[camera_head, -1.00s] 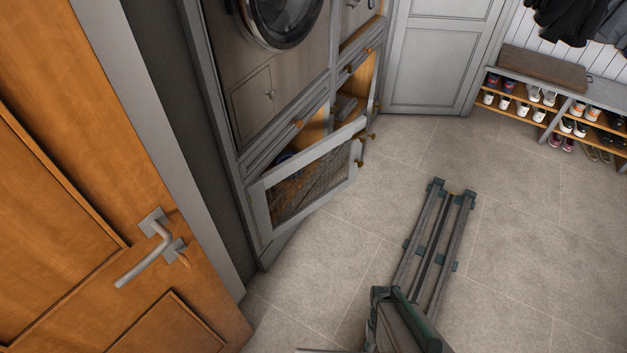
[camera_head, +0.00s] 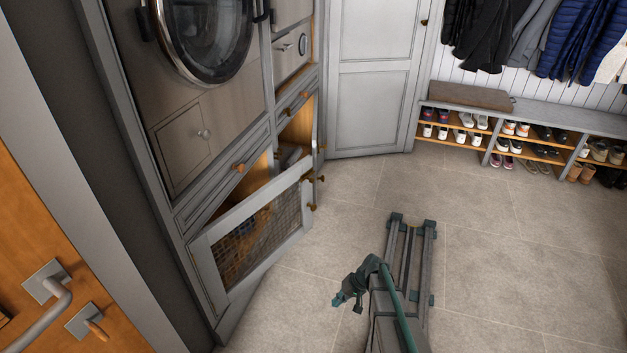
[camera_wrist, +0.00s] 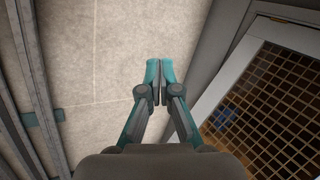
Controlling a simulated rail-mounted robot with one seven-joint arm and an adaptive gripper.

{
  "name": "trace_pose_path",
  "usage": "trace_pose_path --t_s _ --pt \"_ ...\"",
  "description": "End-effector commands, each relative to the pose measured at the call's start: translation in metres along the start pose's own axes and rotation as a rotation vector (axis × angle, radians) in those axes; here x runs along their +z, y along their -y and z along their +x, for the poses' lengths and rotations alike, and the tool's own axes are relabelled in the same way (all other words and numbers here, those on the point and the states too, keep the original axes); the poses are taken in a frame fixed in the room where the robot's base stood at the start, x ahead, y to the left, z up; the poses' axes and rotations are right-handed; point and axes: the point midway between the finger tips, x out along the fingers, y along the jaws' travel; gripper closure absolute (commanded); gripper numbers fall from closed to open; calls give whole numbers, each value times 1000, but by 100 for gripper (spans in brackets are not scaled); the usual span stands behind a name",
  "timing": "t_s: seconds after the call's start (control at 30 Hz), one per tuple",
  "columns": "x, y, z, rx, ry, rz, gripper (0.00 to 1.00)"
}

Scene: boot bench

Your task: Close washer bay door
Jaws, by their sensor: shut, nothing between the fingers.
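The washer bay door (camera_head: 217,278) is a grey-framed door with a wire mesh panel. It is hinged on the left of the lower cabinet under the washer (camera_head: 203,35) and stands open, swung out over the floor. A brass knob (camera_head: 313,207) is at its free edge. In the wrist view the door (camera_wrist: 219,92) fills the right side, its mesh showing something blue behind. My gripper (camera_head: 347,303) is in front of the door to its right, apart from it, over the floor. In the wrist view my gripper (camera_wrist: 159,73) has its fingertips together and holds nothing.
A second lower door (camera_head: 317,135) stands open farther right, seen nearly edge-on. A wooden door with a lever handle (camera_head: 50,290) is close at left. A shoe bench (camera_head: 545,118) stands at the back right. The tiled floor (camera_head: 490,250) is clear.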

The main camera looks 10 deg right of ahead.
Motion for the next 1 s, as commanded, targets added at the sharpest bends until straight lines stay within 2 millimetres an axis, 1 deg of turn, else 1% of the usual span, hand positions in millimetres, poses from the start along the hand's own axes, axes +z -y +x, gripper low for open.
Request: trace_pose_path --t_s 0.03,0.07,0.1,0.17,0.2,0.27,0.3,0.37,0.4,0.5,0.57,0.63,0.73,0.87,1.0 --pt "-58 -4 1 -67 -81 -51 100" --pt "-84 0 -6 -108 -129 -89 100" --pt "-120 6 -19 -160 -199 -142 100" --pt "-173 15 -43 -234 -314 -233 100" --pt "-207 23 -63 -278 -396 -301 100" --pt "-254 33 -97 -332 -525 -402 100" --pt "-282 41 -120 -362 -612 -471 100" --pt "-318 54 -155 -393 -741 -572 100" --pt "-337 61 -177 -404 -823 -635 100" --pt "-369 79 -216 -409 -998 -770 100" --pt "-377 82 -226 -397 -1079 -830 100" --pt "-381 85 -236 -369 -1152 -892 100" --pt "-381 87 -242 -320 -1207 -968 100" --pt "-382 88 -240 -277 -1224 -1028 100" --pt "-388 94 -236 -270 -1226 -1042 100"
